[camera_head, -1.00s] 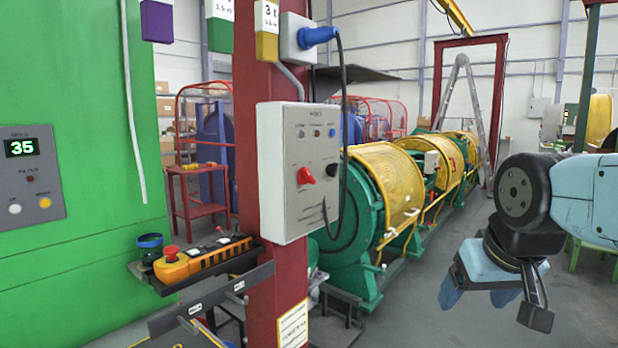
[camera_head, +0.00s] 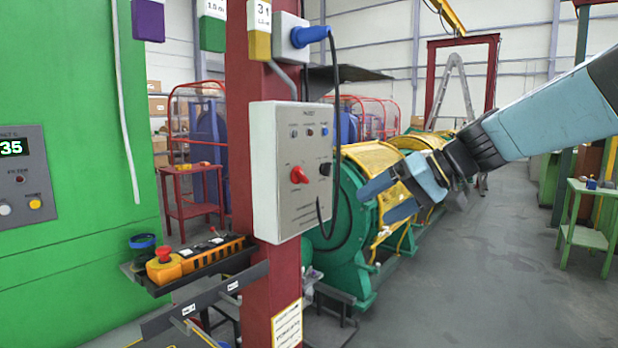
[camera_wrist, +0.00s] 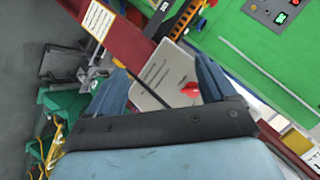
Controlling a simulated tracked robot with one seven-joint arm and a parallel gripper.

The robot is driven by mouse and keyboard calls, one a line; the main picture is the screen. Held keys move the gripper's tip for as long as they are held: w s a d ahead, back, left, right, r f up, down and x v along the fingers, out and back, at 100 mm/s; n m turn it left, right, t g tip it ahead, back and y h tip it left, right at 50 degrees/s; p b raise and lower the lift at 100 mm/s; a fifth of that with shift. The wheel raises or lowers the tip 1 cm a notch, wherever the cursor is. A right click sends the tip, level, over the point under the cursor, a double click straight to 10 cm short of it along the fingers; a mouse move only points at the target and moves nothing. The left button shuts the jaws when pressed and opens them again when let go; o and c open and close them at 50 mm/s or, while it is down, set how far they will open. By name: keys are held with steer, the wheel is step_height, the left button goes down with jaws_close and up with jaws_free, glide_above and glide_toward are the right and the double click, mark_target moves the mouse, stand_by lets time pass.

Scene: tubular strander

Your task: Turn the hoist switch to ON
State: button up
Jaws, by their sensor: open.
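The hoist box (camera_head: 276,212) is a white panel on the red column, with small lamps at the top, a red rotary switch (camera_head: 298,175) and a black knob (camera_head: 325,169) lower down. The lettering is too small to read. My gripper (camera_head: 375,203) is open and empty, to the right of the box, with its blue fingers pointing toward it and a gap between. In the wrist view the box face (camera_wrist: 160,85) lies between and beyond the two fingers, tilted, with the red switch (camera_wrist: 190,90) near the right-hand finger. The black knob is not clearly seen there.
A black cable hangs from the blue plug (camera_head: 310,36) down past the box's right side. An orange pendant (camera_head: 195,258) lies on a shelf left of the red column (camera_head: 272,310). Green and yellow strander machinery (camera_head: 352,215) stands behind.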

mark_target(305, 177)
steer(key=w+a+r+n+t+y, duration=0.15)
steer(key=w+r+y, duration=0.35)
steer(key=w, duration=0.5)
steer(key=shift+h, duration=0.6)
steer(key=x, duration=1.4)
steer(key=shift+r, duration=0.35)
steer(key=c, duration=1.1)
